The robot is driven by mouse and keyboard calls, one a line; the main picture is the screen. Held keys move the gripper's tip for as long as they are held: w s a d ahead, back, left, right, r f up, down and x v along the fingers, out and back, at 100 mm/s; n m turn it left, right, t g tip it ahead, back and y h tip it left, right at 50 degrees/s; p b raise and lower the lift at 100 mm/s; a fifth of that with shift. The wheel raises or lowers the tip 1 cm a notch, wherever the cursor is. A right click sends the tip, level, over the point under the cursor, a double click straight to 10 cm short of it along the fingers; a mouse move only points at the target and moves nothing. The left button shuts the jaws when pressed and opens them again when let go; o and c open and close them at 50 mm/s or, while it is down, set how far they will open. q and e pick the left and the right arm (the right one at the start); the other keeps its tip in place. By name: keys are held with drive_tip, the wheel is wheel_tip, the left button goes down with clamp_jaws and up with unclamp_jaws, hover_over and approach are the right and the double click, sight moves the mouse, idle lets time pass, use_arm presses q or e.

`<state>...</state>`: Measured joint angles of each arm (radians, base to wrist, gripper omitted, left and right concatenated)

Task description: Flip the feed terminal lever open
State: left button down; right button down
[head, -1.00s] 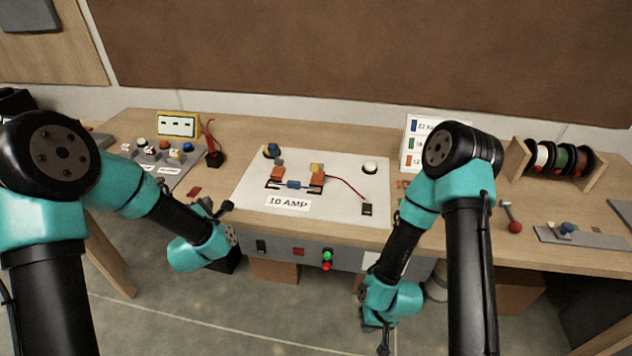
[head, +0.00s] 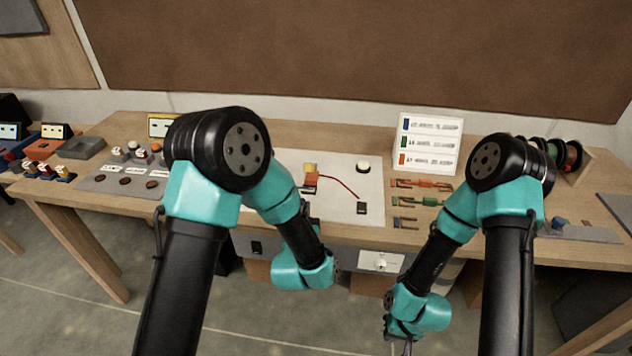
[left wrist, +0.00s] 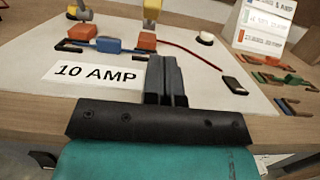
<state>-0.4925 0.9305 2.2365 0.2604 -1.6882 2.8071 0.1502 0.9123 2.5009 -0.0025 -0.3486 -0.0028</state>
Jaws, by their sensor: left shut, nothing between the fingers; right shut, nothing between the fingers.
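The white board (head: 375,197) carries two orange blocks, a blue piece and a "10 AMP" label. The right orange block (head: 311,180) shows in the head view; my left arm hides the left one. In the left wrist view the left orange block (left wrist: 82,32), blue piece (left wrist: 108,45) and right orange block (left wrist: 140,41) lie in a row. A yellow part (left wrist: 152,12) rises behind the right block. I cannot tell which is the feed lever. My left gripper (left wrist: 166,75) is shut and empty, just in front of the right block. My right gripper (head: 398,343) is shut, low before the bench.
A red wire (head: 340,186) runs from the right orange block to a black piece (head: 361,208). Coloured connectors (head: 420,184) lie right of the board, before a labelled card (head: 430,142). A grey plate (head: 125,182) with several controls is at left.

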sight(311, 167)
use_arm(q)
drive_tip(key=x, duration=1)
drive_tip(key=shift+a, duration=0.1)
drive_tip(key=shift+a+r, duration=0.1)
idle(0.5)
